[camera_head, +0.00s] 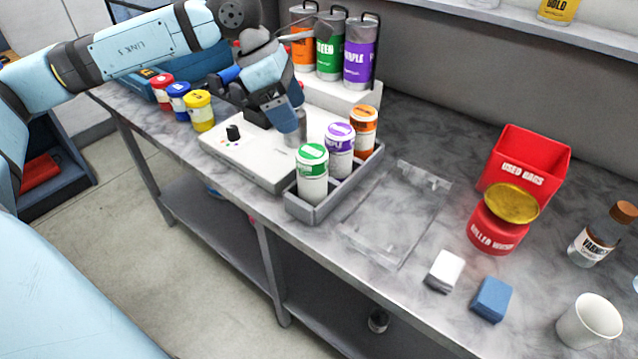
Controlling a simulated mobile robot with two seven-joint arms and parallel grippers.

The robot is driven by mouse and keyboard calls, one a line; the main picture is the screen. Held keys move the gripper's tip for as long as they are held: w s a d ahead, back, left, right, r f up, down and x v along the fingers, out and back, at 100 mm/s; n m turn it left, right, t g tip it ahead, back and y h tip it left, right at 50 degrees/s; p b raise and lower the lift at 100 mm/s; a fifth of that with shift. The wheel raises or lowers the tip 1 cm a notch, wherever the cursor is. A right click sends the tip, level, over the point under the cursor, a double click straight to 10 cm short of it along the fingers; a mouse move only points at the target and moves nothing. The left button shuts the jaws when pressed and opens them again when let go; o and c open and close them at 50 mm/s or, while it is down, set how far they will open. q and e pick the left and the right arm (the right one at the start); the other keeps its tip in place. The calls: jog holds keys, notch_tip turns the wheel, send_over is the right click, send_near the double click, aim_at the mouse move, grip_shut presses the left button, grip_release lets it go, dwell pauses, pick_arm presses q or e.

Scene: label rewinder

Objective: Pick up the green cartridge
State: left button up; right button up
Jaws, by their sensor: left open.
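The green cartridge (312,182), a white cylinder with a green-marked top and label, stands upright in the front compartment of a grey tray (328,204). A purple-marked cartridge (339,158) and an orange-marked one (363,122) stand behind it in the same tray. My left gripper (268,108) is open over the white machine (240,152), behind and to the left of the green cartridge, apart from it. My wrist and the gripper hide part of the machine, and the fingertips are hard to make out. My right gripper is not in view.
Red, blue and yellow jars (200,110) stand left of the machine. Tall orange, green and purple canisters (360,52) stand behind it. A clear frame (395,215) lies right of the tray. A red bin (527,158), white block (444,270) and blue block (491,298) are further right.

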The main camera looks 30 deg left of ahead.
aim_at(312, 151)
pick_arm(q)
jog(key=shift+y, duration=0.3)
jog(key=x, duration=0.4)
jog(key=a+x, duration=0.1)
jog(key=x, duration=0.3)
jog(key=w+x, duration=0.1)
jog(key=x, duration=0.4)
jog(key=shift+a+f, duration=0.1)
jog(key=shift+a, duration=0.05)
jog(key=c, duration=0.9)
jog(key=shift+c, duration=0.5)
jog(key=shift+r, duration=0.2)
